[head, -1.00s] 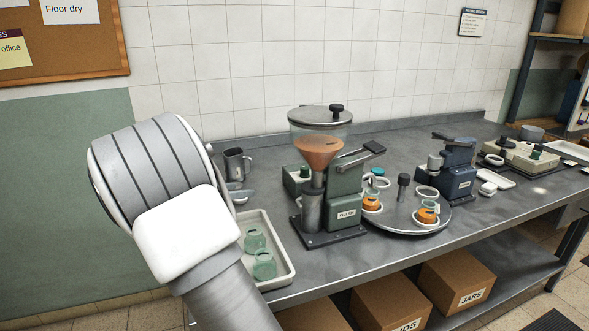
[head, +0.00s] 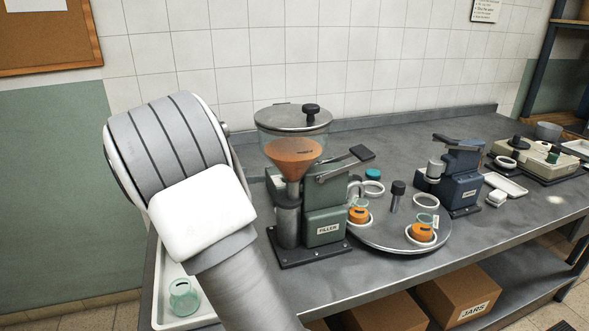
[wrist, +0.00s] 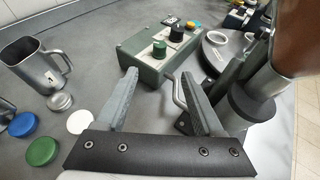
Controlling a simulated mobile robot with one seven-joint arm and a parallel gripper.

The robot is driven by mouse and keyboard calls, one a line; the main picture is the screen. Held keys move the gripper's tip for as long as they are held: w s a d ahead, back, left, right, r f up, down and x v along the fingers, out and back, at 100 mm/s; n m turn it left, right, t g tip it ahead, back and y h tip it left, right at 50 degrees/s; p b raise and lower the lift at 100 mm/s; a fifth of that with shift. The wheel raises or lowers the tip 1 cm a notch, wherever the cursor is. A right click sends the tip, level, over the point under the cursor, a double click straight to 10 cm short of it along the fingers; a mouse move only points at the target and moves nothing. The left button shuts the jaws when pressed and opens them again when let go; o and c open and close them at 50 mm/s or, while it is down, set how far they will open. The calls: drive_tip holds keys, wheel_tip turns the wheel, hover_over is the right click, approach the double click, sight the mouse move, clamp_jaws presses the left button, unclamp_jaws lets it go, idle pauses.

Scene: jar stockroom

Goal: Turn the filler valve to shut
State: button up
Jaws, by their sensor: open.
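The filler (head: 320,228) is a green machine with a clear hopper of orange-brown product (head: 293,150), standing on a dark base plate. A lever with a dark paddle end (head: 362,153) sticks out to its upper right. In the wrist view, part of the filler (wrist: 262,95) fills the right side. A thin bent metal rod (wrist: 180,95) beside it, possibly the valve handle, shows between the fingers, nearer the right one. My gripper (wrist: 160,82) is open; I cannot tell whether a finger touches the rod. The gripper is hidden in the head view.
A green control box (wrist: 160,50) with knobs lies beyond the fingers. A metal mug (wrist: 35,65) and blue and green lids (wrist: 42,152) are at left. A turntable (head: 385,240) with jars stands right of the filler. A tray (head: 165,310) holds a glass jar.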

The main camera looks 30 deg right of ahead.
drive_tip(key=b+x, duration=0.2)
drive_tip(key=x, duration=1.5)
drive_tip(key=shift+w+d, duration=0.15)
drive_tip(key=shift+d, duration=0.1)
clamp_jaws()
